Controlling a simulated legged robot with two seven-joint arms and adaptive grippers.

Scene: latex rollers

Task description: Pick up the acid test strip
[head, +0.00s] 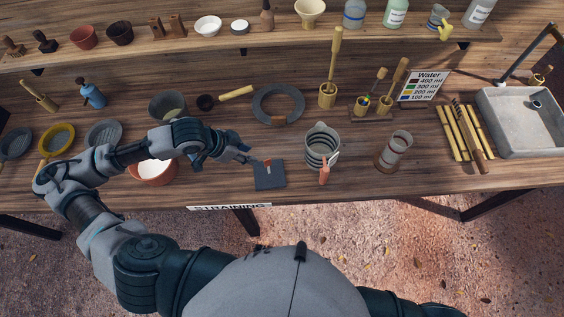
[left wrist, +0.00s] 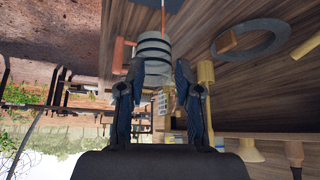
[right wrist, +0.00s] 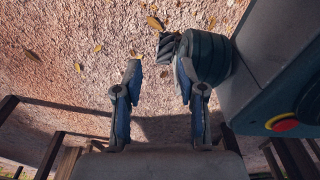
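A small red-and-white upright piece, which looks like the acid test strip (head: 267,163), is at the dark square pad (head: 269,180) near the table's front edge. In the left wrist view a thin red line (left wrist: 163,14) shows at the top, probably the same strip. My left gripper (head: 247,154) is just left of the strip, low over the table. Its fingers (left wrist: 159,66) are apart with nothing held between them. My right gripper (right wrist: 160,68) is open and empty over the ground, outside the head view.
A striped measuring jug (head: 322,141) with a reddish handle stands right of the pad. A terracotta bowl (head: 154,173) is left, under my left arm. A grey ring (head: 278,91) lies behind. A glass cylinder (head: 397,146) and a grey basin (head: 522,140) are farther right.

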